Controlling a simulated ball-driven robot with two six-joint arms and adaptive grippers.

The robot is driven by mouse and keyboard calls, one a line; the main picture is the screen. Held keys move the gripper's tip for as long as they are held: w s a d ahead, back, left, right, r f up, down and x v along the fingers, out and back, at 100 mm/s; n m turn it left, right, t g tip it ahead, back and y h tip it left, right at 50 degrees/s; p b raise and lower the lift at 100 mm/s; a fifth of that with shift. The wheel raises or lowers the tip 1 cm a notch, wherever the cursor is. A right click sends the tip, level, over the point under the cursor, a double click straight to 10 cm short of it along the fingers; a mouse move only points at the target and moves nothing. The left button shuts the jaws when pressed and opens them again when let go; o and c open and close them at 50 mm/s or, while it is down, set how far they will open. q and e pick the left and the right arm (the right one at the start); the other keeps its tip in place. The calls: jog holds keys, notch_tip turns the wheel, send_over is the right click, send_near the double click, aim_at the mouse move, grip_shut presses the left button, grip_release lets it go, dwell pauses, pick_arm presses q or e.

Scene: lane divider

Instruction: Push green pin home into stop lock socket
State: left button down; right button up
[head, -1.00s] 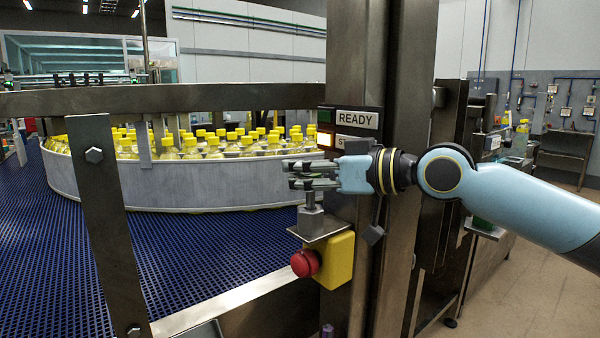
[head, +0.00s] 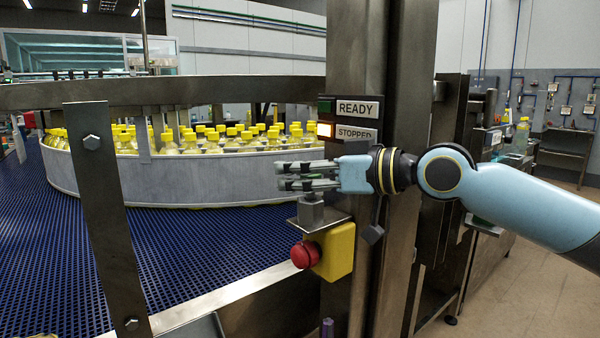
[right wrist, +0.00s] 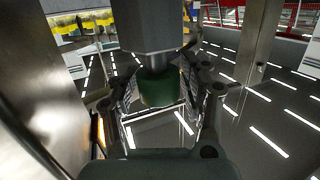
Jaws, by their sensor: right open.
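The stop lock socket is a grey metal block (head: 311,213) on a plate above a yellow box. In the right wrist view, which looks upside down, the block (right wrist: 155,25) fills the upper middle. A grey stem leads from it to the green pin (right wrist: 160,88), whose green end lies between my right fingers. My right gripper (head: 300,177) is open and lies sideways just above the block in the head view. Its fingers hide the green end there; I cannot tell how deep the pin sits. My left gripper is not in view.
A red button (head: 305,254) sticks out of the yellow box (head: 335,251) below. A steel post (head: 357,40) stands behind my gripper. A blue conveyor (head: 200,250) with yellow-capped bottles (head: 232,138) lies left.

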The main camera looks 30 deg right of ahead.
notch_tip(320, 180, up, 10)
dwell(0.6)
jog(key=shift+f, duration=0.1)
dwell(0.4)
